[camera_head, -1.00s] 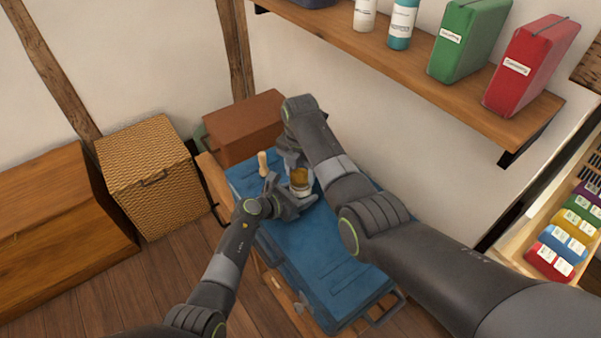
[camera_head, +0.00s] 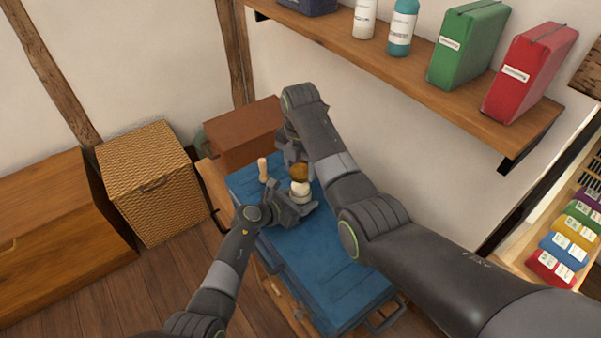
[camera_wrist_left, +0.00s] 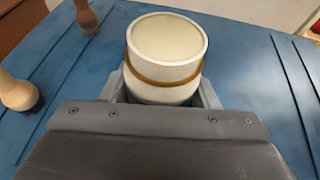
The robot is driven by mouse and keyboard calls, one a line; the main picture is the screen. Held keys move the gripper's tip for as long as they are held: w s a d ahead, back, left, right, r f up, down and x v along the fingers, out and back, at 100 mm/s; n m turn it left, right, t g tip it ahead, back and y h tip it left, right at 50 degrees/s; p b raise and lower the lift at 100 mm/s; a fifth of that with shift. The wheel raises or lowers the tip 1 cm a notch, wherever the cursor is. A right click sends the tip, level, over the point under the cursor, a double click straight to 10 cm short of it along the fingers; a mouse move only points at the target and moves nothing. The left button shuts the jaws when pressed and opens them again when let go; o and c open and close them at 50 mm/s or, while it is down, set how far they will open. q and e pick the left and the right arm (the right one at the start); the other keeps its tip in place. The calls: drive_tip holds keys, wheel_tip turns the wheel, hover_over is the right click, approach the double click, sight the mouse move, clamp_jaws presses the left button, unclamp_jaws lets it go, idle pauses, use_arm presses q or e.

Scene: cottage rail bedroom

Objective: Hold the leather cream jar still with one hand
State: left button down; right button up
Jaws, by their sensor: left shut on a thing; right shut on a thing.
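The leather cream jar (camera_head: 300,192) stands upright on the blue case (camera_head: 335,265), a pale jar with its top uncovered. In the left wrist view the jar (camera_wrist_left: 165,50) shows a smooth cream-coloured top and a brown band. My left gripper (camera_head: 297,202) is shut around the jar's lower body, a finger on each side. My right gripper (camera_head: 296,160) is just above, shut on a round amber-brown lid (camera_head: 300,172). The lid is raised and seems apart from the jar. The right fingertips are partly hidden.
A wooden-handled brush (camera_head: 263,168) stands left of the jar; the left wrist view shows a second one (camera_wrist_left: 85,15). A brown box (camera_head: 243,133) sits behind. A shelf (camera_head: 430,80) with bottles and boxes overhangs the right. The case's front part is clear.

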idle(0.3)
use_arm(q)
drive_tip(key=shift+c, duration=2.2)
unclamp_jaws()
